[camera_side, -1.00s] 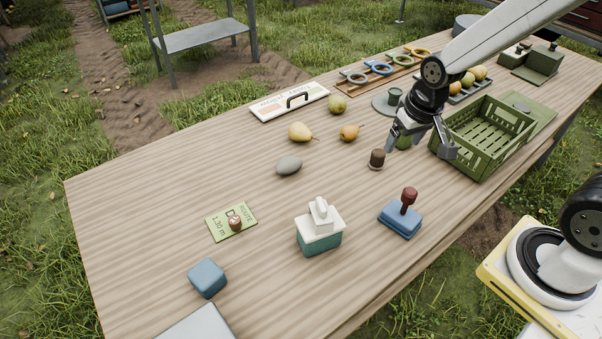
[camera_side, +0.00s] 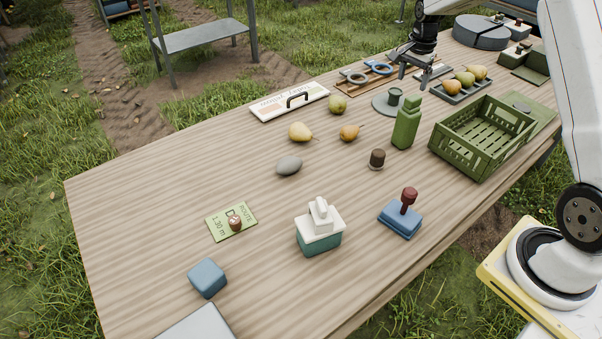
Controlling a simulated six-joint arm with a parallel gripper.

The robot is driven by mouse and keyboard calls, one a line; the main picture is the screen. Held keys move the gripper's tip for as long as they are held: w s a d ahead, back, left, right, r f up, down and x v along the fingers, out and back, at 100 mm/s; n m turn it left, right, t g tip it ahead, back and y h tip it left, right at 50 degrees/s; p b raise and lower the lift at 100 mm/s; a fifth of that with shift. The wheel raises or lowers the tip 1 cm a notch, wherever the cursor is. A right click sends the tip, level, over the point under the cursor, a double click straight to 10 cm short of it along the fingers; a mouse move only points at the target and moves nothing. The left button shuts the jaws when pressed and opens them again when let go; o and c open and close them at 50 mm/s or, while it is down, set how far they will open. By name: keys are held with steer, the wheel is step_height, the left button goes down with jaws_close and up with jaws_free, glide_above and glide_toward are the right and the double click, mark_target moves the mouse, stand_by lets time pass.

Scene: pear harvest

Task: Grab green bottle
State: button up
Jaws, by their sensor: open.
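The green bottle (camera_side: 406,124) stands upright on the wooden table, just left of the green crate. It is in full view with nothing over it. My gripper (camera_side: 412,80) is open and empty. It points down over the far part of the table, behind the bottle and apart from it, near the ring-handled tools.
A round green-grey disc (camera_side: 381,106) with a cup lies behind. A fruit tray (camera_side: 443,96) is behind right. Several pears lie to the left.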

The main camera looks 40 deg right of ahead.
mark_target(414, 97)
steer(key=d+m, duration=0.1)
steer(key=d, duration=0.2)
steer(key=d+m, duration=0.1)
steer(key=shift+w+d+f+m, duration=0.2)
steer(key=shift+d+f+m, duration=0.05)
steer(key=shift+f+m, duration=0.1)
steer(key=shift+w+a+f, duration=0.1)
steer(key=shift+a+f, duration=0.05)
steer(key=shift+f, duration=3.75)
jaws_close()
steer(key=shift+r, duration=0.1)
